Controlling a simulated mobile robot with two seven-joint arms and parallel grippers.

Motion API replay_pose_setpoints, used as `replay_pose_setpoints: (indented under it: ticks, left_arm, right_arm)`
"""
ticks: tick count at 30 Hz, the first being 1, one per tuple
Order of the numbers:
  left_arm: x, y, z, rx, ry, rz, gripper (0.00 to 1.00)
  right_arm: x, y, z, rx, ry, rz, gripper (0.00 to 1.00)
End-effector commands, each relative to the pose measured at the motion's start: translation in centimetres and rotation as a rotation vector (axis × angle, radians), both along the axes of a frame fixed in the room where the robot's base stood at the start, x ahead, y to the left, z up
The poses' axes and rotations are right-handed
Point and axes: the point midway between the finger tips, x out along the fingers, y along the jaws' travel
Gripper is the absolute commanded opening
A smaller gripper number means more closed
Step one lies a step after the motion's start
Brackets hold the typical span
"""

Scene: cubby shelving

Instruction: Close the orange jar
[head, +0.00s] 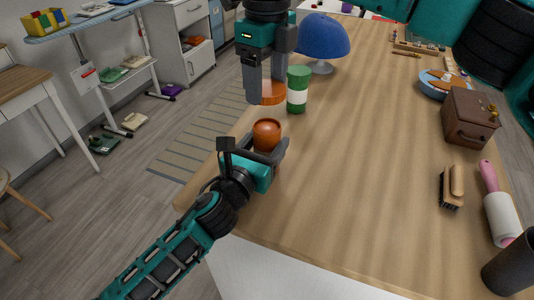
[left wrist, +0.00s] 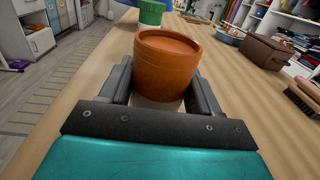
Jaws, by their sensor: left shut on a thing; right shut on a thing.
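The orange jar (head: 267,132) stands upright near the table's left edge. My left gripper (head: 266,148) is shut around it, with one finger on each side. The jar fills the middle of the left wrist view (left wrist: 168,72), between the gripper's fingers (left wrist: 160,88); its rounded rim and recessed orange top show. My right gripper (head: 264,88) points down, above and beyond the jar in the head view. It is shut on an orange disc-shaped lid (head: 271,94), held apart from the jar. The fingers partly hide the lid.
A green can with a white band (head: 297,90) stands just right of the lid. The table's middle is clear.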

Motion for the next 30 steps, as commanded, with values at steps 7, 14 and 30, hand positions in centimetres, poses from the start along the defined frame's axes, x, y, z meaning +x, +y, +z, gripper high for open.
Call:
replay_pose_setpoints:
  ticks: [7,14,30]
  left_arm:
    - [0.0,0.0,0.0,0.000,0.001,0.000,0.25]
    - [0.0,0.0,0.0,0.000,0.001,0.000,0.07]
    - [0.0,0.0,0.0,0.000,0.001,0.000,0.07]
  right_arm:
    - [0.0,0.0,0.0,0.000,0.000,0.000,0.40]
    - [0.0,0.0,0.0,0.000,0.000,0.000,0.40]
    - [0.0,0.0,-5.0,0.000,0.000,-0.001,0.40]
